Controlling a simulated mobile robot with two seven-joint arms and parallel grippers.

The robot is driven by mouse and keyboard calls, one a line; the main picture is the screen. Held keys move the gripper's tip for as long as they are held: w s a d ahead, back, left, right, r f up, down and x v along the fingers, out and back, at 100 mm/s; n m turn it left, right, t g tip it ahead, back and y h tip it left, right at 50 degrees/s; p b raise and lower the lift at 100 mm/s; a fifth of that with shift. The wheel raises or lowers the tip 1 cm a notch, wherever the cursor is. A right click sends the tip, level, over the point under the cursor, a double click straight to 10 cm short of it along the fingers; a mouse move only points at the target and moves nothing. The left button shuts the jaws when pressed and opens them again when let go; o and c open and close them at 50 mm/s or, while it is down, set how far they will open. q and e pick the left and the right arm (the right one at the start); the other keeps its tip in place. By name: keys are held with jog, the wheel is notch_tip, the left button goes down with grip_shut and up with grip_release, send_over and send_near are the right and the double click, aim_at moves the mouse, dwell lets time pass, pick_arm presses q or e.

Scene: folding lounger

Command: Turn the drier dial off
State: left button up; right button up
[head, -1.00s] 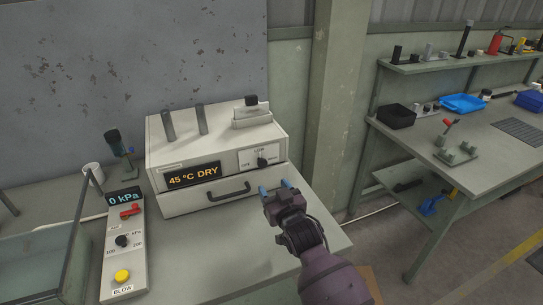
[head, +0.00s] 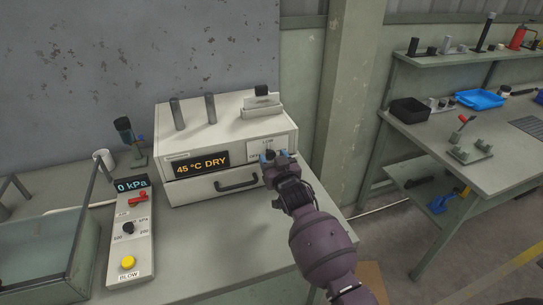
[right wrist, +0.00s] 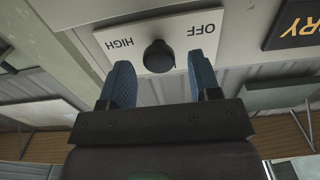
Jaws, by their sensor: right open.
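The drier (head: 225,125) is a cream box on the bench, with an orange display (head: 202,164) reading "45 °C DRY". In the right wrist view the black dial (right wrist: 158,56) shows on a white plate (right wrist: 190,35), with upside-down "OFF" and "HIGH" labels on either side. My right gripper's blue fingers (right wrist: 159,66) are open, one on each side of the dial in the picture; I cannot tell whether they touch it. My left gripper is not in view.
The drier's drawer handle (head: 237,184) sticks out below the dial. A control panel (head: 133,235) with a yellow button and a clear-walled tank (head: 45,250) are to the left. The bench's front right is clear. A second bench (head: 480,160) stands at right.

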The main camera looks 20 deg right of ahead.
jog(key=shift+w, duration=0.9)
jog(key=shift+c, duration=0.5)
jog(key=c, duration=0.8)
jog(key=n, duration=0.4)
jog(key=shift+a+n+p, duration=0.1)
jog(key=shift+n+p, duration=0.2)
jog(key=shift+n, duration=0.1)
jog(key=n, duration=0.5)
